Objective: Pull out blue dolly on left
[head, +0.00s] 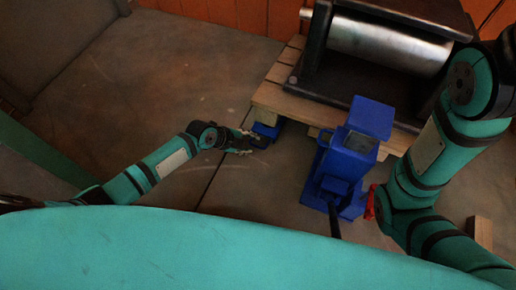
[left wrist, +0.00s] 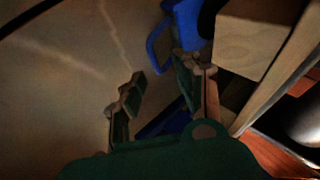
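A small blue dolly part (head: 266,130) shows under the left corner of the wooden pallet in the head view. My left gripper (head: 250,142) is right beside it, with its fingers spread. In the left wrist view, the fingers of this gripper (left wrist: 162,75) stand apart. A blue piece with a loop (left wrist: 183,22) lies beyond them beside the wood, and a darker blue piece (left wrist: 165,125) shows low between the fingers. I cannot tell whether a finger touches the blue. My right arm is at the right of the head view; its gripper is not visible.
The wooden pallet (head: 276,98) carries a dark press with a steel roller (head: 388,46). A larger blue jack-like device (head: 345,165) stands in front of it, with a red part (head: 371,203) beside it. The floor left of the pallet is clear.

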